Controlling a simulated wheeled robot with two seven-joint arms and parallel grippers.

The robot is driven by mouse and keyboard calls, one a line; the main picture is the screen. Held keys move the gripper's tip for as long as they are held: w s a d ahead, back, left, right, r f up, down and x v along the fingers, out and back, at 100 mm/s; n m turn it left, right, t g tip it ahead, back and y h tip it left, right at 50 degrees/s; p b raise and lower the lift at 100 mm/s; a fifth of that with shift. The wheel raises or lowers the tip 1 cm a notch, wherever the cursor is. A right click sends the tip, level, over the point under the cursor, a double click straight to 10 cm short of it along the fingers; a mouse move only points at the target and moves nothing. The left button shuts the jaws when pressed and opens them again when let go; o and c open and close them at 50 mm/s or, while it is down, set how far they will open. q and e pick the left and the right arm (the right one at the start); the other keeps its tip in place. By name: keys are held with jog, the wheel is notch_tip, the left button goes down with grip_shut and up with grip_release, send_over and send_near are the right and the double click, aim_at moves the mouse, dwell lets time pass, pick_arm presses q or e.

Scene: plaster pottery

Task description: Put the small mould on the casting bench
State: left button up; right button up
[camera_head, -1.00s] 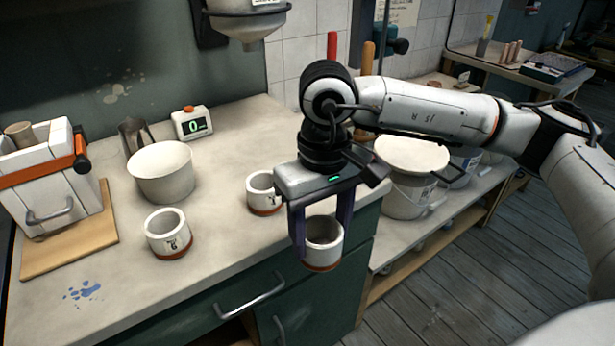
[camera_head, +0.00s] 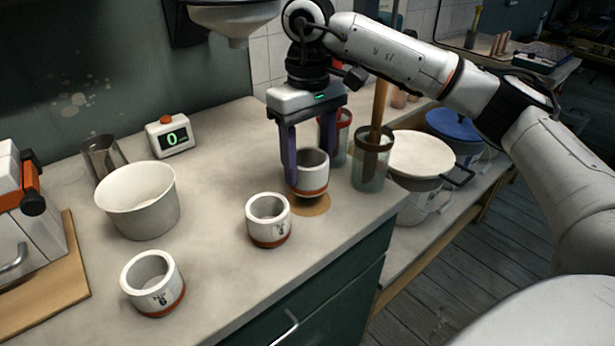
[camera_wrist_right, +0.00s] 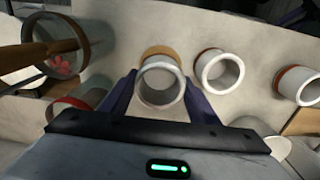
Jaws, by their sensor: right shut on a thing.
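My right gripper (camera_head: 308,170) is shut on a small white mould (camera_head: 310,170) with an orange-brown base band. It holds the mould upright over a round tan patch (camera_head: 311,207) near the right end of the pale bench top (camera_head: 215,260). I cannot tell whether the mould's base touches it. In the right wrist view the gripper's fingers (camera_wrist_right: 160,82) stand either side of the mould's open rim (camera_wrist_right: 160,64). Two similar white moulds stand on the bench: one just left of the held one (camera_head: 268,220), one nearer the front (camera_head: 152,285). My left gripper is not in view.
Close right of the held mould stand a glass jar with a wooden-handled tool (camera_head: 370,165) and another jar (camera_head: 340,135). A white bowl (camera_head: 140,205), a metal jug (camera_head: 103,158) and a timer (camera_head: 170,136) are at left. Lidded buckets (camera_head: 420,155) stand beyond the bench's right edge.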

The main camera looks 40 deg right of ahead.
jog(key=shift+f, duration=1.8)
jog(key=shift+f, duration=0.1)
jog(key=o, duration=1.2)
jog(key=shift+o, duration=0.2)
notch_tip(320, 180, up, 12)
jog(key=p, duration=0.1)
